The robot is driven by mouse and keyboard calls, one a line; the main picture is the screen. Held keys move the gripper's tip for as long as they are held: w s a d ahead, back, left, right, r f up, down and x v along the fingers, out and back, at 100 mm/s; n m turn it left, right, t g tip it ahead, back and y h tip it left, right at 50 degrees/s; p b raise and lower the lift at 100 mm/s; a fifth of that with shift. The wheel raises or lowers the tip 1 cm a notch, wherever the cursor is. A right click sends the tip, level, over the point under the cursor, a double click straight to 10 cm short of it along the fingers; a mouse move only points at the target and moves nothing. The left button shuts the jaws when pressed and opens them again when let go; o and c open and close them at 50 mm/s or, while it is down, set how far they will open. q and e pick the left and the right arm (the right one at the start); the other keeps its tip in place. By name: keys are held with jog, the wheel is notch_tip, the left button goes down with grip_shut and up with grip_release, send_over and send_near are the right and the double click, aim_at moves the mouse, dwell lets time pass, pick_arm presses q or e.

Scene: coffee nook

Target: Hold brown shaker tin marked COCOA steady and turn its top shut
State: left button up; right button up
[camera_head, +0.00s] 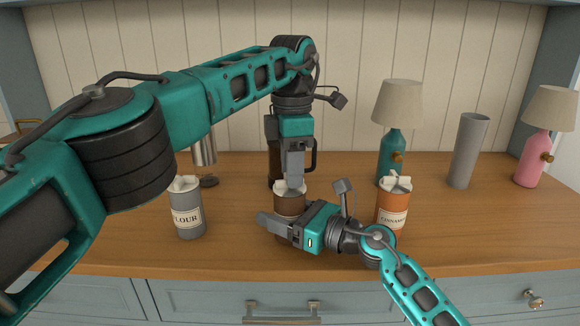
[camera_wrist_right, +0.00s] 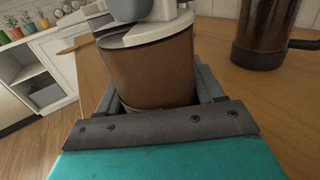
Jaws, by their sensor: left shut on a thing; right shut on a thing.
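The brown shaker tin (camera_head: 290,204) stands on the wooden counter, in the middle of the head view. My right gripper (camera_head: 277,226) is shut around its lower body from the front right and hides its label. In the right wrist view the brown tin (camera_wrist_right: 152,72) sits between the fingers of my right gripper (camera_wrist_right: 160,100). My left gripper (camera_head: 291,180) points straight down from above and is shut on the tin's pale top (camera_head: 282,187). The gripper hides most of the top, so I cannot tell how far it is turned.
A grey FLOUR tin (camera_head: 188,212) stands to the left and an orange CINNAMON tin (camera_head: 392,207) to the right. A dark glass pot (camera_head: 271,156) stands close behind. Two lamps (camera_head: 392,155) (camera_head: 532,155) and a grey cylinder (camera_head: 467,150) stand back right. The front counter is clear.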

pick_arm(q)
jog(key=shift+d+m, duration=0.1)
jog(key=shift+m, duration=0.9)
jog(key=o, duration=1.1)
jog(key=shift+c, duration=0.2)
